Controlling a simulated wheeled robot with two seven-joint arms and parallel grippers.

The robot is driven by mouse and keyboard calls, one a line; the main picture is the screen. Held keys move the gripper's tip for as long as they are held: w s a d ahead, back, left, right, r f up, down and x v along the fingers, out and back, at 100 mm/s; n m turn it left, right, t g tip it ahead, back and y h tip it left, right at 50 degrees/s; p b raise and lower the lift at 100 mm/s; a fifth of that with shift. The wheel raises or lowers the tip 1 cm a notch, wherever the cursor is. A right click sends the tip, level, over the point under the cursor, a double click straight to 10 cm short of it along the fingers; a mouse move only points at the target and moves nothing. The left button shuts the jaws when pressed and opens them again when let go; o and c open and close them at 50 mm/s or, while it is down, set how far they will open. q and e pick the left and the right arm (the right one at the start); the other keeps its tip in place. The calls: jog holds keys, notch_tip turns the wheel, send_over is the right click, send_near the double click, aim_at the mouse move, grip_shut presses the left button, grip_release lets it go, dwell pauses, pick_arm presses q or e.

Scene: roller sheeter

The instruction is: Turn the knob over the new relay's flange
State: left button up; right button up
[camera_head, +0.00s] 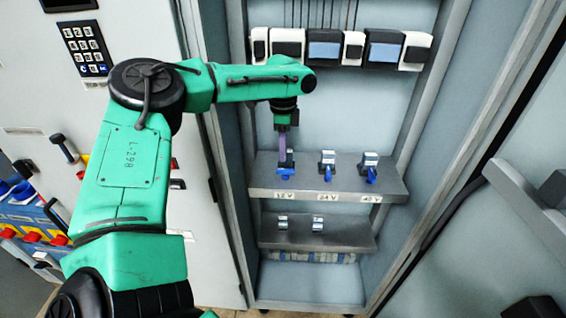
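Three small relay-like units with blue knobs stand on the upper shelf (375,186) in the open cabinet. The left unit (289,159) is at the 12V label, with its blue knob (283,176) at the front. The middle unit (327,158) is at 24V and the right unit (370,158) at 48V; their blue knobs hang at the front. I cannot tell which relay is new, and no flange shows clearly. My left gripper (283,150) points down at the 12V unit, its purple fingers at or just above its top. Whether they are open or touching is unclear. My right gripper is not in view.
A lower shelf (340,238) holds two small metal-coloured pieces (283,222). Black and white modules (325,48) line the cabinet's upper back. The cabinet's side walls flank the shelves. A panel with a keypad (84,48) and coloured controls stands at left.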

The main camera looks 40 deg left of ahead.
aim_at(283, 169)
pick_arm(q)
jog(key=f, duration=0.4)
jog(key=w+f+p, duration=0.1)
jog(key=f, duration=0.1)
jog(key=shift+a, duration=0.4)
jog(key=shift+f, duration=0.3)
jog(key=shift+s+d, duration=0.25)
jog(key=shift+a, duration=0.1)
grip_shut()
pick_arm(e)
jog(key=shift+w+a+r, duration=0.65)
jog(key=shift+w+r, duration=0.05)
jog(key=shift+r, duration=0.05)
